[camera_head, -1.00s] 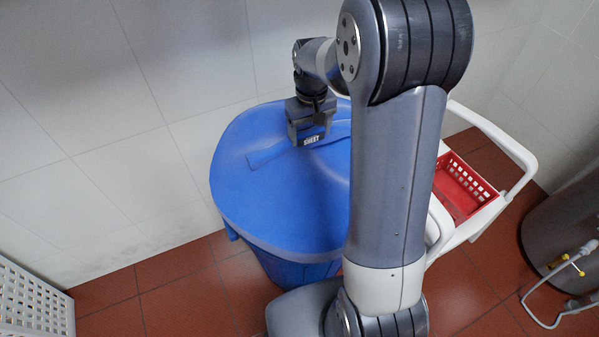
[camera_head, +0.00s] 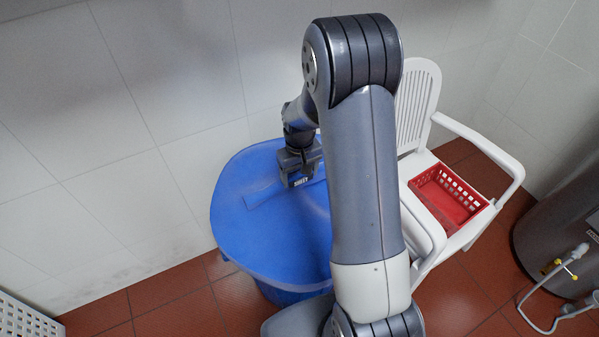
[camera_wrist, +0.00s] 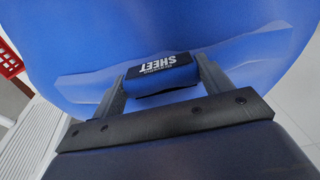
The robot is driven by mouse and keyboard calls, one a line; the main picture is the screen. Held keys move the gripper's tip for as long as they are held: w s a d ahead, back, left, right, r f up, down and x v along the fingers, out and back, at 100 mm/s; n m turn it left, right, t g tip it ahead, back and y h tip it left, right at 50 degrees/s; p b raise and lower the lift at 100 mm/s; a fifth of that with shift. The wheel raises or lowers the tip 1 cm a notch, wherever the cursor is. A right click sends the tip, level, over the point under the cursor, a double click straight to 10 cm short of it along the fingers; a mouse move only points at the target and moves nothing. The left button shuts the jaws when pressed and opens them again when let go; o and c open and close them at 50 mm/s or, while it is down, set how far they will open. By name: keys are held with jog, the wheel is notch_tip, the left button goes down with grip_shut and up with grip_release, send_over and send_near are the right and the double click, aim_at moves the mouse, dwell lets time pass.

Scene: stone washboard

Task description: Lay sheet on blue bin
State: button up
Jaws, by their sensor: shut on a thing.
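The blue bin (camera_head: 262,235) stands on the floor against the tiled wall, with its broad blue top facing up. My gripper (camera_head: 303,181) is over the far part of that top, partly hidden by my arm. In the wrist view, my gripper (camera_wrist: 162,82) is shut on a small dark-and-blue piece lettered SHEET, part of the sheet (camera_wrist: 165,70). A paler blue band (camera_wrist: 90,86) spreads to both sides of it against the bin's blue surface. I cannot tell whether this band is all of the sheet, or whether it touches the bin everywhere.
A white chair (camera_head: 416,108) with a red basket (camera_head: 447,197) on its seat stands right of the bin. A grey metal cylinder (camera_head: 560,245) is at the far right. A white perforated crate (camera_head: 22,322) is at the lower left. Red tiled floor lies bare between.

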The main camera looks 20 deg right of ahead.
jog(key=o, duration=1.6)
jog(key=shift+f, duration=0.15)
jog(key=o, duration=0.5)
jog(key=shift+c, duration=0.2)
notch_tip(320, 180, up, 12)
jog(key=shift+r+b, duration=0.2)
jog(key=shift+b, duration=0.1)
jog(key=shift+f, duration=0.1)
